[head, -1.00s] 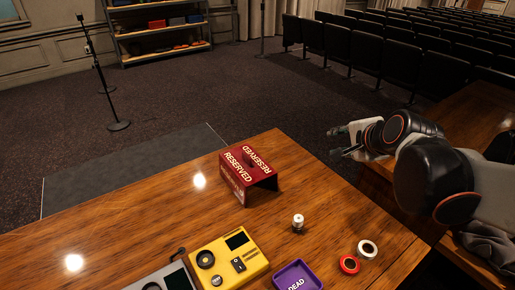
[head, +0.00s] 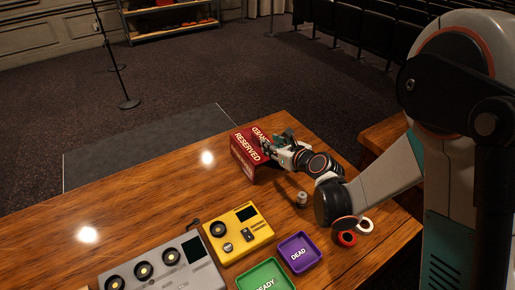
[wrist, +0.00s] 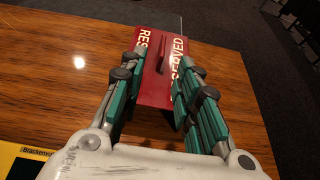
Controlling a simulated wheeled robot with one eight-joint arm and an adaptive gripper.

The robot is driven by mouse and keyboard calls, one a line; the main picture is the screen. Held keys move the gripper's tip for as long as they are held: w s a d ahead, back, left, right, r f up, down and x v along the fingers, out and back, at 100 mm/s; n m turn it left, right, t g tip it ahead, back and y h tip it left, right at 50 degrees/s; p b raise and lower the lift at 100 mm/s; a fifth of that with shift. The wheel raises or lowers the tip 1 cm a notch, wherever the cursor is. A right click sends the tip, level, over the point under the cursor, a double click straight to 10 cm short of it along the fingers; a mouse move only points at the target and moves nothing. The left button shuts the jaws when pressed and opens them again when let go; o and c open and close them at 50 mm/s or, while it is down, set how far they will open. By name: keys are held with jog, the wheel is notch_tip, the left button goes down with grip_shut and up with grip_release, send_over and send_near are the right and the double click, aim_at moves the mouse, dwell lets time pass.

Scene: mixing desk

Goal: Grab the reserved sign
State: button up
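The reserved sign (head: 243,152) is a red, tent-shaped block with white RESERVED lettering, standing near the far edge of the wooden desk. In the wrist view the sign (wrist: 154,88) lies ahead, with a thin dark upright piece (wrist: 161,56) on its top. My gripper (head: 274,143) is at the sign's right side in the head view and hides part of it. In the wrist view my gripper (wrist: 160,62) has its two teal-padded fingers apart, one on each side of the dark piece, with gaps between. Whether a finger touches the sign, I cannot tell.
A small whitish knob-like object (head: 301,200) stands under my arm. Red (head: 347,238) and white (head: 365,226) tape rolls lie to its right. A yellow device (head: 238,232), grey device (head: 165,268), purple DEAD tray (head: 299,253) and green tray (head: 265,275) fill the near side. The desk's left is clear.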

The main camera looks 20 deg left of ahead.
aim_at(257, 136)
jog(key=b+x, duration=0.1)
jog(key=x, duration=0.7)
jog(key=shift+f, duration=0.1)
jog(key=b+x, duration=0.2)
jog(key=x, duration=0.3)
jog(key=shift+w+d+f, duration=0.15)
jog(key=shift+d, duration=0.05)
grip_shut()
